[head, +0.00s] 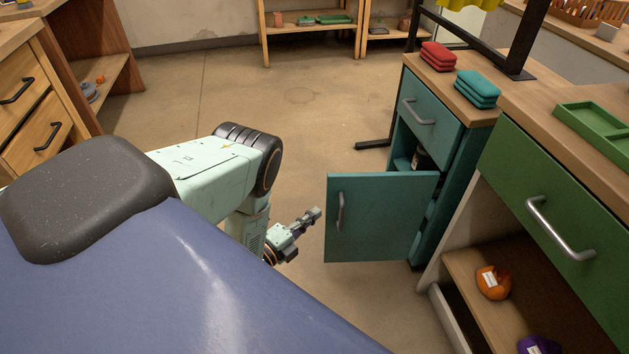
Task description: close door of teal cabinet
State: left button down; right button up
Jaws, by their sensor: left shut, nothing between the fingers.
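The teal cabinet (468,150) stands right of the middle, with a wooden top and a drawer (432,108) that is closed. Its door (375,228) stands wide open, swung out to the left, and carries a grey bar handle (341,212). Part of the cabinet's inside shows above the door, with a dark bottle (420,160) in it. My left gripper (313,216) is shut and empty, a little left of the door's free edge and apart from it in the picture. My right gripper is not in view.
A green cabinet (545,185) stands right of the teal one, with an open lower shelf holding an orange item (493,283). Red cloths (438,56) and teal cloths (478,88) lie on top. Bare floor (300,120) stretches beyond my arm.

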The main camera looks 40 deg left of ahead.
pick_arm(q)
jog(key=b, duration=0.3)
send_near(339, 181)
jog(key=w+d, duration=0.3)
jog(key=shift+w+a+f+b, duration=0.15)
jog(key=shift+w+a+b, duration=0.2)
jog(key=shift+w+a, duration=0.7)
jog(key=shift+w, duration=0.45)
jog(key=shift+w+a, duration=0.15)
